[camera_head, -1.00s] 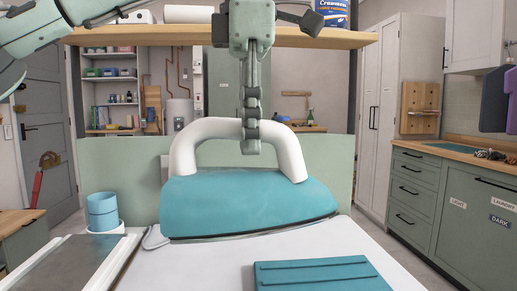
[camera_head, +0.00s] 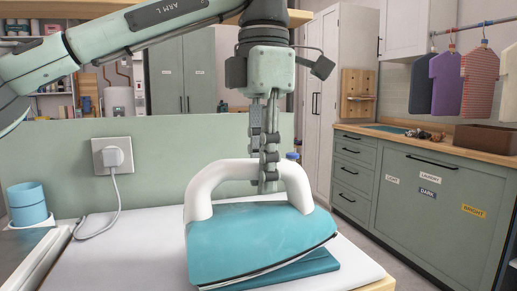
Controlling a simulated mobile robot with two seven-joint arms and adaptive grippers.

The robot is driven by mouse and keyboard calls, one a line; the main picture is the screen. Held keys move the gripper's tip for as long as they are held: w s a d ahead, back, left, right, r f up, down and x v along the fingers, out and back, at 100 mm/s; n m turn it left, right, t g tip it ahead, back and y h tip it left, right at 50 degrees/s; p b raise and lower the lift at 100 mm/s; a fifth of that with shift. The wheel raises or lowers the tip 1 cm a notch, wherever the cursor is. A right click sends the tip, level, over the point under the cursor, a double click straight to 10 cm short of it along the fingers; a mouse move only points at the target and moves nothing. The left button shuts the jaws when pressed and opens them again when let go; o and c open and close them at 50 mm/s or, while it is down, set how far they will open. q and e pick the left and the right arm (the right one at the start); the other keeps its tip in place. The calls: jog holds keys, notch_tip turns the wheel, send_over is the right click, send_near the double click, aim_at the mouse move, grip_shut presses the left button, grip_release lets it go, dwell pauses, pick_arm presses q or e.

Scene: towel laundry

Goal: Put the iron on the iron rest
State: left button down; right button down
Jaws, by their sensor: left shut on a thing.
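The iron (camera_head: 250,240) has a teal body and a white arched handle. It is in the middle foreground. My left gripper (camera_head: 266,186) comes down from above with its fingers shut around the top of the handle. The iron rest (camera_head: 318,266) is a flat teal plate on the white board, partly showing below and right of the iron. The iron covers most of it. I cannot tell whether the iron's sole touches the rest or hangs just above it. My right gripper is not in view.
A teal cup (camera_head: 28,203) stands at the left beside a grey-topped panel (camera_head: 30,262). A cord runs from a wall plug (camera_head: 113,157) across the white board (camera_head: 130,262). A green panel (camera_head: 190,145) stands behind. Green cabinets (camera_head: 430,200) are at the right.

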pick_arm(q)
jog(key=shift+f, duration=0.4)
jog(key=shift+f, duration=0.35)
jog(key=c, duration=1.7)
grip_release()
jog(key=shift+f, duration=0.15)
jog(key=o, duration=0.4)
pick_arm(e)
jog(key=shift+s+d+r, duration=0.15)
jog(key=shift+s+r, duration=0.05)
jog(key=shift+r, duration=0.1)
